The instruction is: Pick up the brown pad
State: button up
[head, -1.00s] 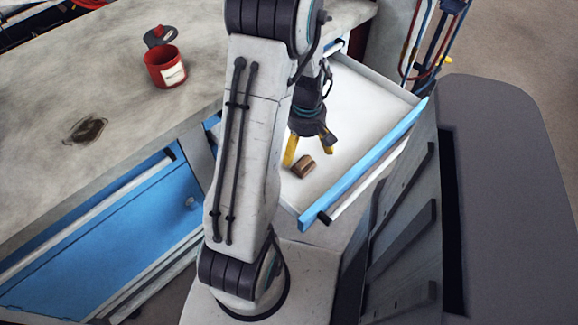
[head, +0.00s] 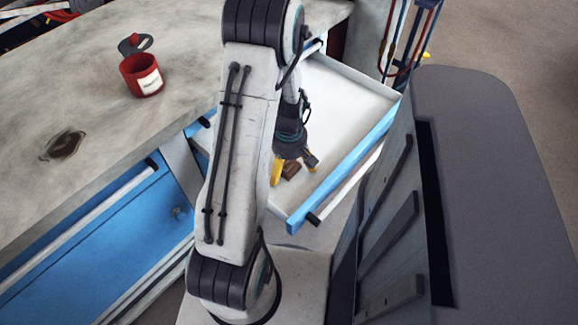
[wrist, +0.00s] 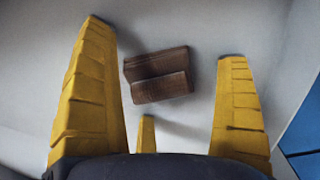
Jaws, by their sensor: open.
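The brown pad (head: 291,171) is a small ridged block lying on the white floor of the open drawer (head: 340,97). In the wrist view the pad (wrist: 158,75) lies ahead of and between the spread yellow fingers, with a gap to the finger on each side. My gripper (head: 294,172) is open and empty, low inside the drawer, close over the pad. It also shows in the wrist view (wrist: 167,62), where a third, shorter finger stands below the pad. My gripper partly hides the pad in the head view.
The drawer's blue front (head: 345,165) and white side walls stand around the pad. A red can (head: 141,76) with its lid off stands on the grey worktop (head: 75,85) near a dark stain. A grey panel with dark slats (head: 390,225) is at the right.

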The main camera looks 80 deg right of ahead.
jog(key=shift+c, duration=0.5)
jog(key=c, duration=1.4)
